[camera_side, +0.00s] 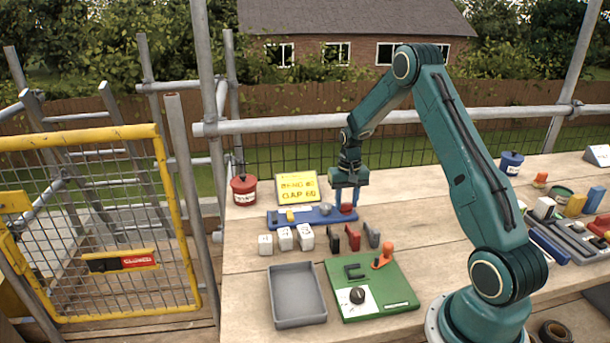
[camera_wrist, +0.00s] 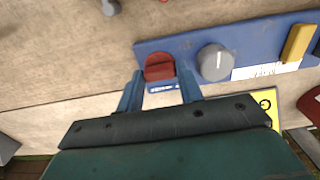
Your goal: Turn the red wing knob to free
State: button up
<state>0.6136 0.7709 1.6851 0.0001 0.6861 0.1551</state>
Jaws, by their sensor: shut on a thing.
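The red wing knob (camera_wrist: 159,66) sits at one end of a blue panel (camera_wrist: 185,45); in the side view the knob (camera_side: 346,209) shows just below my gripper (camera_side: 346,196) at the panel's right end. In the wrist view the two blue fingers of my gripper (camera_wrist: 160,86) stand on either side of the knob, and the gripper is shut on it. A small blue and white label (camera_wrist: 161,88) lies beside the knob, partly covered. I cannot read its text or tell the knob's setting.
The panel also carries a grey round knob (camera_wrist: 215,62) and a yellow piece (camera_wrist: 298,43). A yellow sign (camera_side: 298,187) stands behind it. White blocks (camera_side: 285,239) and dark and red clips (camera_side: 353,238) stand in front. A grey tray (camera_side: 297,320) and a green board (camera_side: 400,288) lie nearer.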

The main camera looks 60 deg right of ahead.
aim_at(346, 204)
jog(key=shift+r, duration=0.1)
dwell(0.4)
jog(key=o, duration=1)
notch_tip(346, 204, up, 14)
jog(key=shift+f, duration=0.1)
dwell(0.4)
